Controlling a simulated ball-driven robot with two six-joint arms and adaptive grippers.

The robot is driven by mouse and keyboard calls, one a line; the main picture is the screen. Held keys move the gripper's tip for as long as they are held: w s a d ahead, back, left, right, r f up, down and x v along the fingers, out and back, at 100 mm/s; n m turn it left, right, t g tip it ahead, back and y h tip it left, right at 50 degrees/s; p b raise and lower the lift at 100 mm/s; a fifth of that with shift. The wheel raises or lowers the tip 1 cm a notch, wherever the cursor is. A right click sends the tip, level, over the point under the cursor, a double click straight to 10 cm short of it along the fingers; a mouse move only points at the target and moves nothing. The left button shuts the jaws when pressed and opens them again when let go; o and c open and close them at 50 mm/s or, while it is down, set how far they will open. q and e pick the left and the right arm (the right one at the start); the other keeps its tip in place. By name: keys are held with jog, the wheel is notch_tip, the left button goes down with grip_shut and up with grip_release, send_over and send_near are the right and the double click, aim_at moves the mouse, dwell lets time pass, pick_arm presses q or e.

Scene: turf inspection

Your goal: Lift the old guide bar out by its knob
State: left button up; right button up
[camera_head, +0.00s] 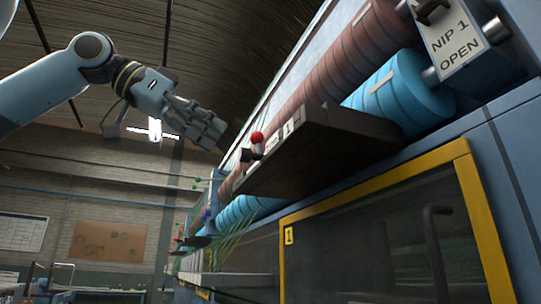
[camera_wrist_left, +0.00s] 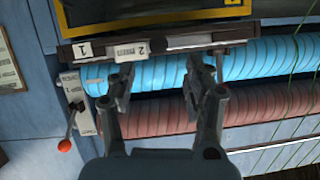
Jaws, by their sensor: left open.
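My left gripper (camera_head: 212,128) reaches in from the left in the head view, apart from the machine's dark ledge. Its two fingers stand spread and empty in the left wrist view (camera_wrist_left: 162,78), in front of the blue and red rollers. A small dark knob (camera_wrist_left: 220,50) shows by the ledge near a pale strip (camera_wrist_left: 195,40). I cannot tell surely which piece is the old guide bar. My right gripper is in neither view.
Blue roller (camera_head: 405,92) and red roller (camera_head: 345,50) lie behind the ledge. A plate (camera_head: 455,42) reads "NIP 1 OPEN". A lever with an orange-red ball (camera_wrist_left: 64,145) sticks out at lower left in the wrist view. A yellow-framed window (camera_head: 375,185) lies below the ledge.

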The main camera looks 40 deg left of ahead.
aim_at(240, 150)
pick_arm(q)
jog(key=p+x, duration=0.2)
jog(key=x, duration=0.4)
jog(key=shift+f, duration=0.2)
jog(key=shift+s, duration=0.1)
grip_shut()
